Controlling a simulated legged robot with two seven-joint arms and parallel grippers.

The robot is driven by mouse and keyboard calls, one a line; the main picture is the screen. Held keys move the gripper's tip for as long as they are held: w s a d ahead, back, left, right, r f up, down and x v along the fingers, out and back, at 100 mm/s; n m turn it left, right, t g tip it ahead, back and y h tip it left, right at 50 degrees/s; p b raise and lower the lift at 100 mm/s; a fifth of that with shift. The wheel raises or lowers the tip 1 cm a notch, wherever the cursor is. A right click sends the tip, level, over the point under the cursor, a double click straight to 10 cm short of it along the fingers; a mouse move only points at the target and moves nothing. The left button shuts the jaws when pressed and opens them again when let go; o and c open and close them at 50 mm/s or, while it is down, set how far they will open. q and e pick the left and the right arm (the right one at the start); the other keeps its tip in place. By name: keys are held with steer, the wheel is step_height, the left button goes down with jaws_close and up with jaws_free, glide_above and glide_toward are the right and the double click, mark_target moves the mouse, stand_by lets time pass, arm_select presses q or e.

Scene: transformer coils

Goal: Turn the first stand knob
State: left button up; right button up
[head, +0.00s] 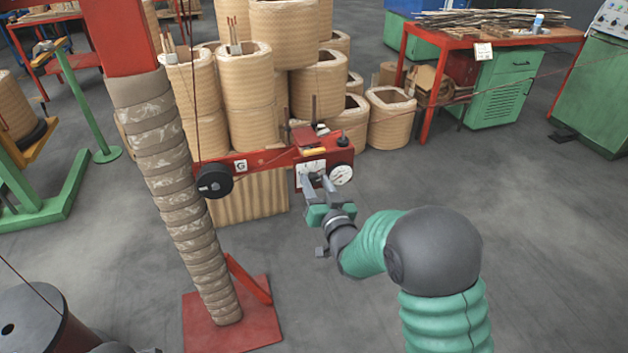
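The stand has a red crossbar (268,158) fixed to a tall wrapped post (165,150). On the crossbar are a white plate with a scale (311,166), a round white gauge (341,174) and a large black wheel (214,180) at the left end. My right gripper (318,182) reaches up from below right, with its two grey fingers apart at the lower part of the white plate. Any knob between the fingertips is too small or hidden to make out, and I cannot tell whether they touch one. My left gripper is not in view.
Stacked tan coils (247,95) stand behind the crossbar. A red base plate (232,316) carries the post. A red workbench (490,36) with a green cabinet (497,90) stands at the back right. A dark spool (35,320) is at the lower left. The right floor is clear.

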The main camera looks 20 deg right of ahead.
steer(key=shift+f, duration=0.1)
jaws_close()
steer(key=shift+m, duration=0.5)
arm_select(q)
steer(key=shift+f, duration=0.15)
arm_select(e)
jaws_free()
